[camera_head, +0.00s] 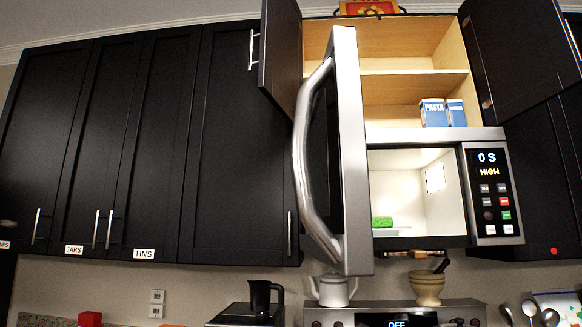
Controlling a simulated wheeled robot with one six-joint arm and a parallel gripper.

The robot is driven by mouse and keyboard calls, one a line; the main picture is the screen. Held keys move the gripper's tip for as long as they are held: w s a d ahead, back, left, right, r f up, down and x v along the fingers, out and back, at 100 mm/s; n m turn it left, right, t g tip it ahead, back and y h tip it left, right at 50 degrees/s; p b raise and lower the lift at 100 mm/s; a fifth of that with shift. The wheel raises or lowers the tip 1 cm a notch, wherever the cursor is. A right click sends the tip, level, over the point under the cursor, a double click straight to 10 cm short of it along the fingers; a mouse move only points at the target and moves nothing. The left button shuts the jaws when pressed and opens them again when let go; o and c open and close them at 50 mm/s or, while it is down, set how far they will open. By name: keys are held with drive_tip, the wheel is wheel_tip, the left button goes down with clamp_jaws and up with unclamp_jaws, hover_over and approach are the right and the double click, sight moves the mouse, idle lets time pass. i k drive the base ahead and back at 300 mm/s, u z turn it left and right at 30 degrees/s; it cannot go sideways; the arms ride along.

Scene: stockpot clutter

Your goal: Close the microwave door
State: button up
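The microwave (485,205) hangs under an open wall cabinet, right of centre. Its display reads "0 S HIGH". The microwave door (355,160) is wide open and swung out towards me, seen nearly edge-on, with a long curved metal handle (304,160) on its left side. The lit white cavity (405,190) shows, with a green item (381,221) on its floor at the left. The door hides the cavity's left part. My gripper is not in view.
The cabinet above has both doors open, the left one (281,55) and the right one (515,60). Blue pasta boxes (434,113) stand on its lower shelf. Below are a white teapot (333,290), a mortar (427,287) and a black jug (264,297).

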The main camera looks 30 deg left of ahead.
sight(329, 158)
drive_tip(key=k, duration=0.3)
drive_tip(key=u, duration=1.15)
drive_tip(key=i, duration=0.5)
drive_tip(key=z, duration=1.9)
drive_tip(key=k, duration=0.85)
drive_tip(key=u, duration=1.5)
